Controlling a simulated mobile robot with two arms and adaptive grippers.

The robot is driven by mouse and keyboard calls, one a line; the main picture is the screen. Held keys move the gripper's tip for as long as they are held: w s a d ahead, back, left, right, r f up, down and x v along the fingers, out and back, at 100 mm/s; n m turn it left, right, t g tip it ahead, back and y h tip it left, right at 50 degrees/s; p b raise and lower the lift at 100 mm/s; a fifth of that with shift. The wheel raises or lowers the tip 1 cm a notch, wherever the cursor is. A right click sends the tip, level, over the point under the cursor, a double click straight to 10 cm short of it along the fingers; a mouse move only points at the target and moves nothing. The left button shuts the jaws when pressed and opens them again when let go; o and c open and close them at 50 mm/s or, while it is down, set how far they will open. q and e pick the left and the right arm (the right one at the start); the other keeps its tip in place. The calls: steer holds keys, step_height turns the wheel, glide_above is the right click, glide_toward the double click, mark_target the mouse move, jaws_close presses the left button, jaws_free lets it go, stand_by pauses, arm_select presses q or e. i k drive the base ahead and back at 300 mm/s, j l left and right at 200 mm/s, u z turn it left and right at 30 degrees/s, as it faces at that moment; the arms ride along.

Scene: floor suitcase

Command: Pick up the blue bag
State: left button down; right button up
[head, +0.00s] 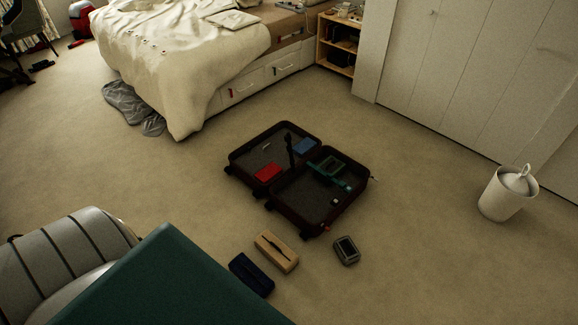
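A dark blue bag (251,275) lies on the carpet at the lower middle of the head view, just past the edge of a large dark green surface. It is a long, box-like pouch. A tan bag (276,251) of similar shape lies close to it on the upper right.
An open suitcase (268,198) lies beyond the bags, holding red, blue and green items. A small grey device (346,250) lies on the right. The green surface (160,285) fills the lower left. A white bin (507,194) stands right; carpet between is clear.

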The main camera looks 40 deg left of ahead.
mark_target(244, 270)
steer(key=j+z, duration=0.2)
steer(key=j, duration=0.25)
steer(key=j+z, duration=0.2)
steer(key=j, duration=0.2)
steer(key=j+z, duration=0.25)
steer(key=j, duration=0.2)
steer(key=j+z, duration=0.2)
steer(key=j, duration=0.2)
steer(key=k+j+z, duration=0.2)
steer(key=j, duration=0.2)
steer(key=j+z, duration=0.2)
steer(key=j, duration=0.25)
steer(key=k+j+z, duration=0.25)
steer(key=i+j, duration=0.05)
steer(key=j, duration=0.05)
